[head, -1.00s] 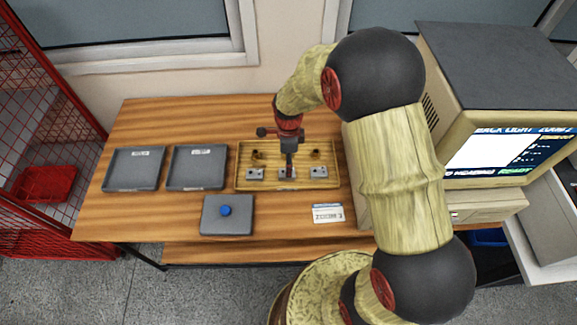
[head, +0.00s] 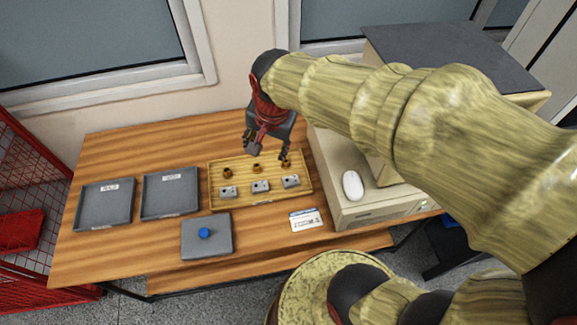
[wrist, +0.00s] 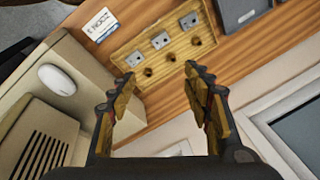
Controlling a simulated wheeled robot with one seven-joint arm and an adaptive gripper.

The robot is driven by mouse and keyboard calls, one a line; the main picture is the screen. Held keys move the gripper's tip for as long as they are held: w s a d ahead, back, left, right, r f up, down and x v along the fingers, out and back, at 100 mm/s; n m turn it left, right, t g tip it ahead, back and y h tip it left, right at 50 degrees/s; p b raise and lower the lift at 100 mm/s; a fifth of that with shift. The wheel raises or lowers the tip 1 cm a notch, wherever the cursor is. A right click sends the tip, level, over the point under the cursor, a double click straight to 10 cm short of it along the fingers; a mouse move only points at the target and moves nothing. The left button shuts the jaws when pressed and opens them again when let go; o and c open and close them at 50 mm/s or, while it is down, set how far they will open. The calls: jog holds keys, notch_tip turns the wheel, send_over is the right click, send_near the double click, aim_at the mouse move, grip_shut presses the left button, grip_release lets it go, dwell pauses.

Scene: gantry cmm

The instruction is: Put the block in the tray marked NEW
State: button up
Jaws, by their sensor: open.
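Three grey metal blocks with holes stand in a row in a wooden tray (head: 262,202): left block (head: 228,192), middle block (head: 260,186) and right block (head: 291,181). Behind them are three brass pieces (head: 257,168). Two empty grey trays lie to the left, a far-left tray (head: 104,209) and a nearer tray (head: 169,197); each has a white label, too small to read surely. My gripper (head: 267,152) is open and empty above the wooden tray's back edge. In the wrist view my open gripper (wrist: 160,75) shows the brass pieces and blocks beyond its fingertips.
A grey plate with a blue knob (head: 204,234) lies in front of the wooden tray. A white card (head: 306,220) lies right of it. A beige computer with a white mouse (head: 352,185) stands at the right. A red mesh cage (head: 30,180) is at the left.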

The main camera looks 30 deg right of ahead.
jog(key=s+r+n+t, duration=0.2)
jog(key=s+r+n, duration=0.4)
jog(key=s+n, duration=0.3)
jog(key=s, duration=0.3)
jog(key=shift+a+n, duration=0.15)
jog(key=shift+n, duration=0.15)
jog(key=shift+w+r, duration=0.1)
jog(key=shift+c, duration=0.2)
